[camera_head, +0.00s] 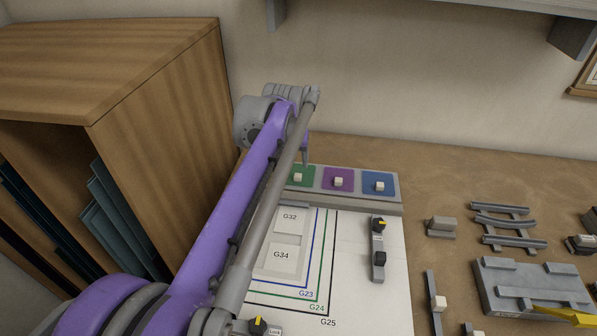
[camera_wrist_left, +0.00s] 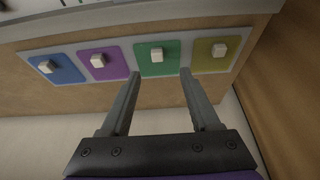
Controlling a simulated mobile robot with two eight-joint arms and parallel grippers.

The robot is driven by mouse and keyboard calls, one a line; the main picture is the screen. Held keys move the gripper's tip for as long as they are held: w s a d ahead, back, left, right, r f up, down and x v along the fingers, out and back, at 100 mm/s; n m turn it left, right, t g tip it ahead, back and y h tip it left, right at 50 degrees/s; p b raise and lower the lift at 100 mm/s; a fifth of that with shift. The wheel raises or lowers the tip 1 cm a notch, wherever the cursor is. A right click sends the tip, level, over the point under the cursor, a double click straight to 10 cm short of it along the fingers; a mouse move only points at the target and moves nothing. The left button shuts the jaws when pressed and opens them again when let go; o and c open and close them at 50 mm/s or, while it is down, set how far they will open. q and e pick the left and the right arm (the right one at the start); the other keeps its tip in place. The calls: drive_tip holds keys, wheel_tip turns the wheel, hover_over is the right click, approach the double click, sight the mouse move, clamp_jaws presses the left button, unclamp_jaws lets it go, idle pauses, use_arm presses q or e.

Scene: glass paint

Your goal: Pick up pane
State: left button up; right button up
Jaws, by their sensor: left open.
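Several teal and dark glass panes (camera_head: 117,235) stand on edge in the wooden cabinet at the left of the head view; I cannot tell which one the task means. My left gripper (camera_wrist_left: 161,72) is open and empty, its two fingers around the lower edge of the green pad (camera_wrist_left: 157,58) in the wrist view. In the head view its finger (camera_head: 305,150) shows beside the green pad, partly hidden by my arm. No pane is between the fingers. My right gripper is not in view.
The wooden cabinet (camera_head: 160,70) stands close at left. A row of coloured pads with white knobs includes purple (camera_head: 338,181) and blue (camera_head: 379,185). A white marked board (camera_head: 360,285) lies in front. Grey rails (camera_head: 500,222) and a grey fixture (camera_head: 510,280) are at right.

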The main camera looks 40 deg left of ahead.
sight(298, 175)
use_arm(q)
drive_tip(key=x, duration=0.3)
drive_tip(key=shift+d+f, duration=0.1)
drive_tip(key=shift+f, duration=0.2)
drive_tip(key=x, duration=0.3)
drive_tip(key=w+x, duration=0.1)
drive_tip(key=x, duration=0.1)
drive_tip(key=shift+f+b, duration=0.2)
drive_tip(key=shift+b, duration=0.2)
clamp_jaws()
